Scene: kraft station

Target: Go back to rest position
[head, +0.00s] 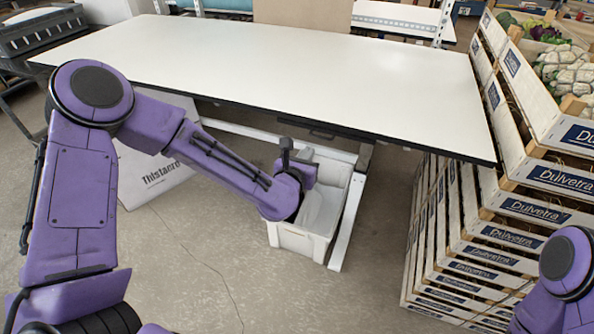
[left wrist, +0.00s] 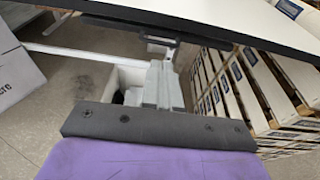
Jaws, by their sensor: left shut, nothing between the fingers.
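My left arm reaches from the left toward the front edge of the white table (head: 300,62). My left gripper (left wrist: 160,78) is shut and empty, seen as pale grey fingers in the left wrist view. In the head view it is mostly hidden behind my purple wrist, over the white bin (head: 300,243) below the table edge. The bin also shows in the left wrist view (left wrist: 128,78), behind the fingers. My right gripper is out of view; only a purple part of my right arm shows at the right edge.
Stacked wooden crates (head: 520,207) labelled Dulvetra stand close on the right, with vegetables in the top ones. A white printed box (head: 160,165) stands under the table at the left. A dark cart (head: 40,35) is at the far left. The tabletop is clear.

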